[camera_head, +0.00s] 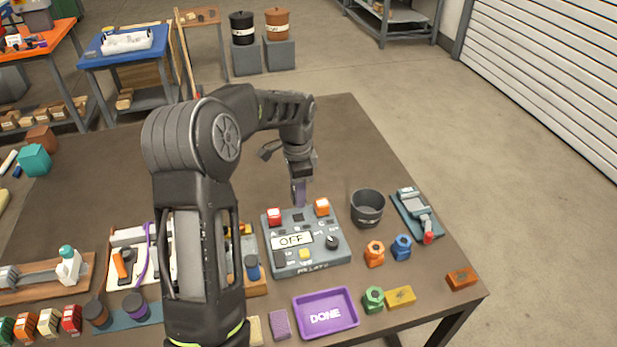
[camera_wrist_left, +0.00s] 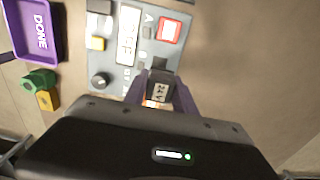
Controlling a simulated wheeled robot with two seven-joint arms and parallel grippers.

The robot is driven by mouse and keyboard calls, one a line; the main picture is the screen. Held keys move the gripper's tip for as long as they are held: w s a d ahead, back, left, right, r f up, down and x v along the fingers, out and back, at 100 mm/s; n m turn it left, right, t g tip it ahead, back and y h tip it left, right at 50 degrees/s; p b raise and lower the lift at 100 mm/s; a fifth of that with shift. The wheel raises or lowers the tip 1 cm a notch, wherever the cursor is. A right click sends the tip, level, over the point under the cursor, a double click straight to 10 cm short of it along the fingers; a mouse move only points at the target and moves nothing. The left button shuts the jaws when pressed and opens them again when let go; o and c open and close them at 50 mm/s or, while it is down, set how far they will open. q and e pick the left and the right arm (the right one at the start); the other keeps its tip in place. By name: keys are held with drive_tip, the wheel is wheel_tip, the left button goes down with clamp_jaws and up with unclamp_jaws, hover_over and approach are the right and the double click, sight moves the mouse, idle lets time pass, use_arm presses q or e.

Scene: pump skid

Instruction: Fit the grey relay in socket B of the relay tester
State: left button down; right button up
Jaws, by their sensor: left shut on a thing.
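The relay tester (camera_head: 290,262) is a grey-blue box on the table with its display reading OFF. A red relay (camera_head: 274,217) sits at socket A and an orange relay (camera_head: 322,207) at socket C. Between them is socket B (camera_head: 298,217), dark and empty-looking. My left gripper (camera_head: 299,193), with purple fingers, points down above the tester's back edge. In the left wrist view it is shut on the dark grey relay (camera_wrist_left: 160,88), marked 24V. The relay appears above the panel; its underside is hidden. My right gripper is out of view.
A dark bucket (camera_head: 367,208) stands right of the tester. The purple DONE tray (camera_head: 326,313) is in front, with green, orange and blue nuts to its right. A clamp-like tool (camera_head: 417,215) lies at the right. The table behind the tester is clear.

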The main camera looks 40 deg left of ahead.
use_arm(q)
drive_tip(key=shift+s+r, duration=0.1)
drive_tip(key=shift+s, duration=0.1)
drive_tip(key=shift+f+b, duration=1.3)
drive_tip(key=shift+f, duration=0.45)
drive_tip(key=shift+f+b, duration=0.5)
drive_tip(key=shift+f, duration=0.3)
drive_tip(key=shift+f+b, duration=0.55)
drive_tip(key=shift+f, duration=0.4)
drive_tip(key=shift+r, duration=0.1)
drive_tip(key=c, duration=0.9)
unclamp_jaws()
